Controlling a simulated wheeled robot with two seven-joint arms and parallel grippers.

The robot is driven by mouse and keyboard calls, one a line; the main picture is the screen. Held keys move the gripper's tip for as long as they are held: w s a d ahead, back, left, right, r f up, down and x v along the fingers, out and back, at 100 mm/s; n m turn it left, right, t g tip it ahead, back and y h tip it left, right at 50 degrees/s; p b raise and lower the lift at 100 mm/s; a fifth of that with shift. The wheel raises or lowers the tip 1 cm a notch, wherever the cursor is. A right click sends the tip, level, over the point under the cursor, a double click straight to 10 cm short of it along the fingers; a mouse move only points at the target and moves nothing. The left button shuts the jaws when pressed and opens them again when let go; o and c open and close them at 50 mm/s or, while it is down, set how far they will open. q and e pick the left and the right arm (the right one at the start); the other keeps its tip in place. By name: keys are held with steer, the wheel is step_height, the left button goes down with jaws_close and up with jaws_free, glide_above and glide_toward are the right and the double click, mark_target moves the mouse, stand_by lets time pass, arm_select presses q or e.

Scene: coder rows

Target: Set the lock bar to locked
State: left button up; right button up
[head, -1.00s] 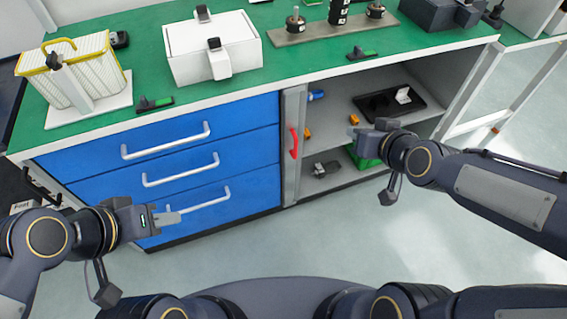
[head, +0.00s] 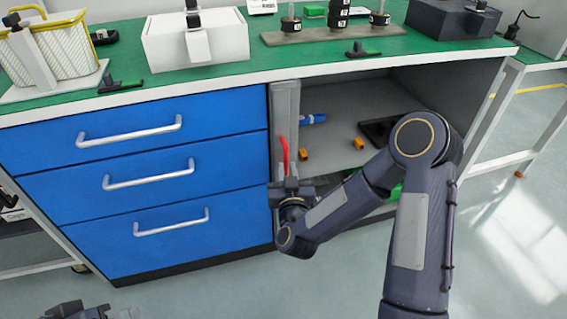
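The lock bar (head: 286,105) is a grey upright strip at the right edge of the blue drawers, with a red handle (head: 284,152) on its face. My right gripper (head: 290,184) is at the lower end of the red handle, seen from behind. Its fingers are small and partly hidden, so I cannot tell whether they touch or grip the handle. My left gripper (head: 122,313) only partly shows at the bottom left edge, far from the bar and apparently empty.
The three blue drawers (head: 150,188) are shut. The open shelf bay (head: 340,110) right of the bar holds orange pieces, a blue item and a dark tray (head: 378,130). The green bench top (head: 230,68) carries a white box (head: 228,42) and several other items.

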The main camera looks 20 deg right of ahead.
mark_target(286, 161)
steer(key=shift+w+d, duration=0.2)
steer(key=shift+w, duration=1)
steer(key=shift+w+d, duration=0.2)
steer(key=shift+w, duration=0.95)
steer(key=shift+c, duration=0.3)
jaws_close()
